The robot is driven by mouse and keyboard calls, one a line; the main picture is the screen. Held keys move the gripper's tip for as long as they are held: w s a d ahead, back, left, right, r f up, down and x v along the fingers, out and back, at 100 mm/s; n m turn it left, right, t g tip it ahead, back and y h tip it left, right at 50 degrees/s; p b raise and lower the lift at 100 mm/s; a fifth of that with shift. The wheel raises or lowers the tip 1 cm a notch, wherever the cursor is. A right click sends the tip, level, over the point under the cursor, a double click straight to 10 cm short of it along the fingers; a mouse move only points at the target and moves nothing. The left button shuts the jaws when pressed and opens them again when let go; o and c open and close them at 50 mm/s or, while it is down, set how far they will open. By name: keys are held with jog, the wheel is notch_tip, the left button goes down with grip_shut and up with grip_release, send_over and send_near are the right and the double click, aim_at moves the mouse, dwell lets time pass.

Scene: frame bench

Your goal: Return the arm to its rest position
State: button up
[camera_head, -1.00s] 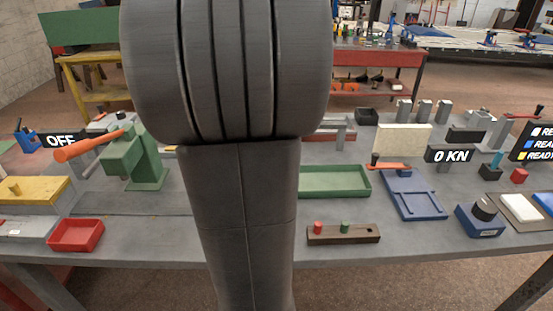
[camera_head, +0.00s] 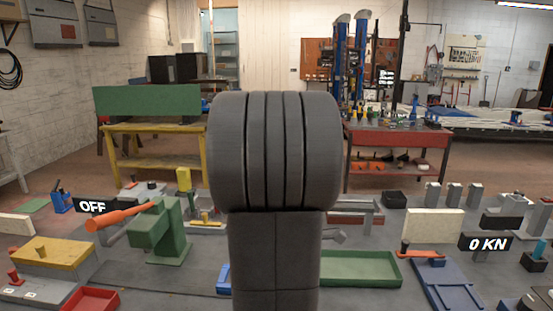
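A thick dark grey link of my own arm (camera_head: 275,150) stands upright in the middle of the head view, with a rounded joint on top. It hides the centre of the bench. My gripper is not in view, so I cannot see its fingers or whether it holds anything.
The grey bench (camera_head: 190,280) carries a green press with an orange handle (camera_head: 160,230), a yellow block (camera_head: 50,252), a red tray (camera_head: 92,300), a green tray (camera_head: 360,268) and a blue fixture (camera_head: 447,283). A "0 KN" display (camera_head: 485,243) stands right. A red workbench (camera_head: 398,145) stands behind.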

jog(key=shift+f, duration=1.5)
jog(key=shift+a, duration=0.1)
notch_tip(320, 180, up, 14)
jog(key=f, duration=1.4)
jog(key=shift+w+a, duration=0.1)
jog(key=shift+a, duration=0.3)
jog(key=a, duration=1.1)
jog(key=w+a+p, duration=0.1)
jog(key=a, duration=0.9)
jog(key=w+a, duration=0.1)
jog(key=a, duration=1)
jog(key=shift+w+a+r+p, duration=0.1)
jog(key=shift+w+a+p, duration=0.1)
jog(key=shift+a+p, duration=0.15)
notch_tip(320, 180, up, 9)
jog(key=shift+d+b, duration=0.15)
jog(key=shift+b, duration=0.2)
